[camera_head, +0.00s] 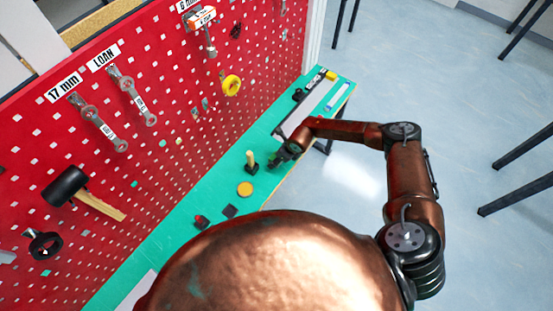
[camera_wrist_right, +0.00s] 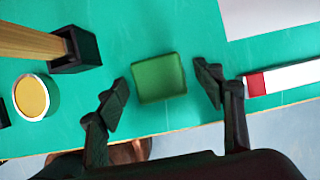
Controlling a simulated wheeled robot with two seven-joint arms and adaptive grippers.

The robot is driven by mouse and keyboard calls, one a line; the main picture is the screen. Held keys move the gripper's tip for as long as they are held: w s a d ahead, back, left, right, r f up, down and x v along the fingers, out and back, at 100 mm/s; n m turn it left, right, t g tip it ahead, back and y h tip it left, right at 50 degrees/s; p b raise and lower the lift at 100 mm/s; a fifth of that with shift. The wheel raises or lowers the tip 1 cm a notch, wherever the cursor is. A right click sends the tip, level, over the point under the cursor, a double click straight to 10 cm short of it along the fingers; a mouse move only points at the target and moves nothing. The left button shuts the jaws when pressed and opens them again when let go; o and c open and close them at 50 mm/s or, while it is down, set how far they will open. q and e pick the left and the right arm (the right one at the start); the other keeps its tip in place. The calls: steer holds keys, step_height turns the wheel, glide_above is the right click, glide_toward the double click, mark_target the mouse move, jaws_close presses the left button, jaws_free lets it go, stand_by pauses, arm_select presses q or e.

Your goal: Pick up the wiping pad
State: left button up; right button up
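The wiping pad appears to be a green, roughly square block (camera_wrist_right: 159,78) lying on the green bench top in the right wrist view. My right gripper (camera_wrist_right: 163,90) is open, with one dark finger to the left of the pad and one to its right. Gaps show between the pad and both fingers. In the head view my right gripper (camera_head: 288,153) is low over the bench's front part, and I cannot make out the pad there. My left gripper is not in view.
A black block with an upright wooden piece (camera_head: 252,163) and a round yellow-topped tin (camera_head: 245,189) stand left of the gripper. A red-and-white bar (camera_wrist_right: 285,77) lies close to the right finger. A red pegboard (camera_head: 175,120) with tools rises behind the bench.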

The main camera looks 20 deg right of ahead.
steer(key=c, duration=1.2)
steer(key=shift+o, duration=0.2)
steer(key=shift+r, duration=0.1)
steer(key=shift+r, duration=0.25)
step_height(320, 180, up, 2)
steer(key=shift+w+r+b, duration=0.1)
steer(key=shift+r+b, duration=0.05)
steer(key=shift+b, duration=0.2)
steer(key=s+a+r+b, duration=0.1)
steer(key=s+a+r, duration=0.4)
steer(key=s+r, duration=0.5)
steer(key=s, duration=0.3)
steer(key=shift+a+b, duration=0.2)
steer(key=shift+b, duration=0.1)
